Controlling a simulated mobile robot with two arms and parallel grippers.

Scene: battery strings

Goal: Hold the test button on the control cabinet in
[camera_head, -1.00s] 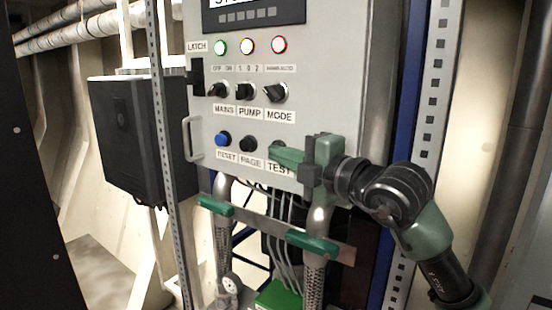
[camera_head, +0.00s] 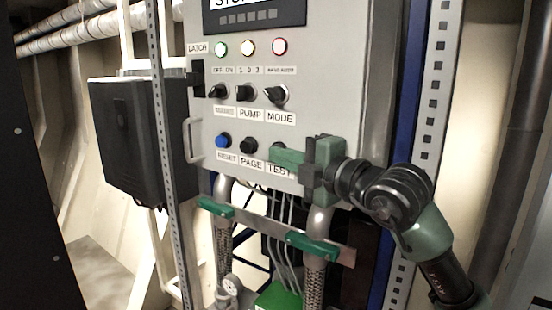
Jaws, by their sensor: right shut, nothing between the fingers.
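The control cabinet (camera_head: 345,80) is a grey box with a display, lamps, knobs and a row of buttons. The TEST label (camera_head: 279,170) sits at the lower right of its face. The test button (camera_head: 278,146) above that label is mostly hidden behind the fingertips of my right gripper (camera_head: 275,152). The gripper is shut and empty, pointing left across the cabinet face, its tips at the button. I cannot tell whether the tips touch the button or how far in it is. My left gripper is not in view.
The blue RESET button (camera_head: 223,141) and black PAGE button (camera_head: 248,145) are left of the gripper. A grey handle (camera_head: 190,141) is on the cabinet's left edge. Pipes with green valve levers (camera_head: 312,246) stand below. A dark box (camera_head: 125,140) hangs at left.

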